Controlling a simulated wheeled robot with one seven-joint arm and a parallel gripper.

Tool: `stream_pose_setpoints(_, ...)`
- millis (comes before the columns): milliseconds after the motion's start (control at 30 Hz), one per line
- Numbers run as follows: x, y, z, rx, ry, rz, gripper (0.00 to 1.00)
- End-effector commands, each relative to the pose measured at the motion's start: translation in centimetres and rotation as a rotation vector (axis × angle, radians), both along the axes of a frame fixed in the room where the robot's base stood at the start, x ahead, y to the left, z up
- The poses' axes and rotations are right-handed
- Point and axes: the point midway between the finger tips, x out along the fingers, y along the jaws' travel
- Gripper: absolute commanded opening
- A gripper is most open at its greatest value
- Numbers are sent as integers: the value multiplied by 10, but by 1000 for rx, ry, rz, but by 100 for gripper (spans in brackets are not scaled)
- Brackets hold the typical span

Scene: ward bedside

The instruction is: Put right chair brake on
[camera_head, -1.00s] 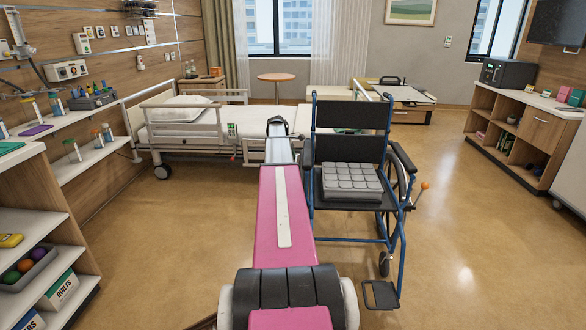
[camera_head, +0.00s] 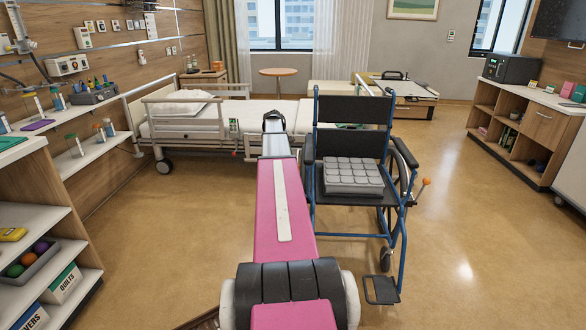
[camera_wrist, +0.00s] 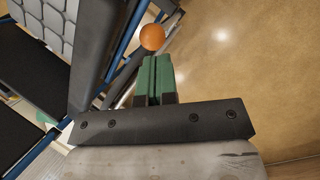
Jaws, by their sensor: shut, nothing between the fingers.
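The blue-framed wheelchair (camera_head: 401,245) faces me, just right of my pink arm in the head view. A brake lever with an orange knob (camera_head: 426,182) sticks out at its picture-right side. My arm hides part of the chair's picture-left side, and my gripper is not visible in the head view. In the wrist view my gripper (camera_wrist: 155,60) has its green fingers shut together, with nothing between them. An orange knob (camera_wrist: 152,37) shows just beyond the fingertips; I cannot tell whether they touch. I cannot tell from the wrist view which side's knob it is.
A grey segmented cushion (camera_head: 352,178) lies on the chair seat. The bed (camera_head: 190,129) stands behind my arm. Shelves (camera_head: 35,225) are at left and a cabinet (camera_head: 540,125) at right. The floor (camera_head: 480,250) right of the chair is clear.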

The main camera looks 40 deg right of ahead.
Motion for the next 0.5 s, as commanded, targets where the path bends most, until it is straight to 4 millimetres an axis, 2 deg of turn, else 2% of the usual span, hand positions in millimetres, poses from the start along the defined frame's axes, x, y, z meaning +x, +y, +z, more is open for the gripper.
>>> stream_pose_setpoints(500, -28, 39, 8, -365, -459, -913, 0)
